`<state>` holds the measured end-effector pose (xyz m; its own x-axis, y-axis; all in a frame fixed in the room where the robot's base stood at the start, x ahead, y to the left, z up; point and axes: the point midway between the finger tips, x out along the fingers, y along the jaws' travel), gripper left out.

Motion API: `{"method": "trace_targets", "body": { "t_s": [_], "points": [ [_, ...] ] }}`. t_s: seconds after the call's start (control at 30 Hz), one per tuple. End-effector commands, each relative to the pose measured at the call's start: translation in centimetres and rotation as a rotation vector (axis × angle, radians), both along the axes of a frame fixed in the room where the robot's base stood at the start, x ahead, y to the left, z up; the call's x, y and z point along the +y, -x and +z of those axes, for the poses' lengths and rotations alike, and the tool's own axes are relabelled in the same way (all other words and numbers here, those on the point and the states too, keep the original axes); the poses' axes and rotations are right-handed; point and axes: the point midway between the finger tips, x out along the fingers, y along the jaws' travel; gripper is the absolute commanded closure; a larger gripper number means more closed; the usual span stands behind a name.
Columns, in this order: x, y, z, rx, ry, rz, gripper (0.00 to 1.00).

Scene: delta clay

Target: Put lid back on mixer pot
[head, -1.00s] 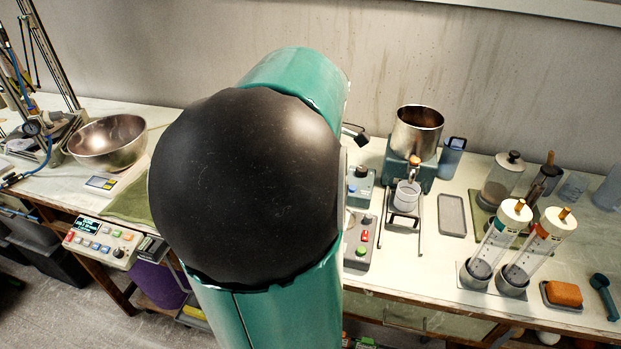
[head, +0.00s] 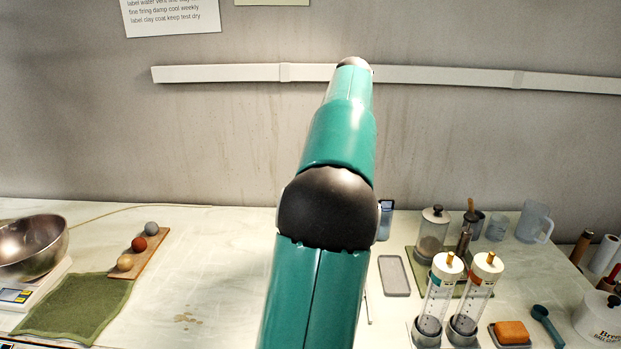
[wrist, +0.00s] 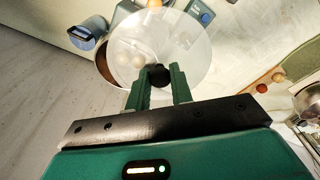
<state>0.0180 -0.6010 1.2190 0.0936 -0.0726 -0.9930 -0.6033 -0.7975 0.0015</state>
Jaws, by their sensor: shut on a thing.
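In the wrist view, my gripper (wrist: 159,78) is shut on the dark knob of a round, see-through lid (wrist: 190,50). The lid is held in front of the fingers. Part of the metal mixer pot (wrist: 103,64) shows past the lid's left edge, so the lid overlaps much of the pot in this view. I cannot tell whether lid and pot touch. In the head view, my own arm hides the pot, the lid and my gripper.
A blue jug (wrist: 88,32) stands close to the pot, and a control box (wrist: 200,12) is near the lid. In the head view, a metal bowl (head: 30,248) and a board with balls (head: 138,250) are left; a grey tray (head: 394,276) and two cylinders (head: 436,300) are right.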

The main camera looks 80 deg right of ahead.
Motion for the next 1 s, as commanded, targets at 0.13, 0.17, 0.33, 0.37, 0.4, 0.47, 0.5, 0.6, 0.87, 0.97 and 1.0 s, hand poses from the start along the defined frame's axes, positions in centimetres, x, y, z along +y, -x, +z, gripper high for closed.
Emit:
{"method": "trace_targets", "body": {
  "t_s": [0.13, 0.17, 0.33, 0.37, 0.4, 0.47, 0.5, 0.6, 0.87, 0.97, 1.0],
  "points": [
    [-3.1, 2.0, -0.2, 0.002, 0.001, -0.197, 1.0],
    [-3.6, 2.3, -0.2, 0.002, 0.002, -0.237, 1.0],
    [-6.3, 2.9, -0.3, 0.003, 0.002, -0.461, 1.0],
    [-6.6, 2.8, -0.3, 0.003, 0.002, -0.492, 1.0],
    [-7.0, 2.6, -0.2, 0.002, 0.003, -0.529, 1.0],
    [-7.5, 2.3, -0.1, 0.003, 0.003, -0.575, 1.0],
    [-7.7, 2.1, 0.0, 0.0, 0.004, -0.599, 1.0],
    [-7.9, 1.8, 0.1, 0.0, 0.002, -0.637, 1.0],
    [-8.0, 1.6, -0.8, -0.001, 0.0, -0.649, 1.0],
    [-7.9, 1.6, -1.6, -0.001, -0.001, -0.649, 1.0],
    [-7.9, 1.6, -2.0, -0.001, 0.0, -0.649, 1.0]
  ]
}}
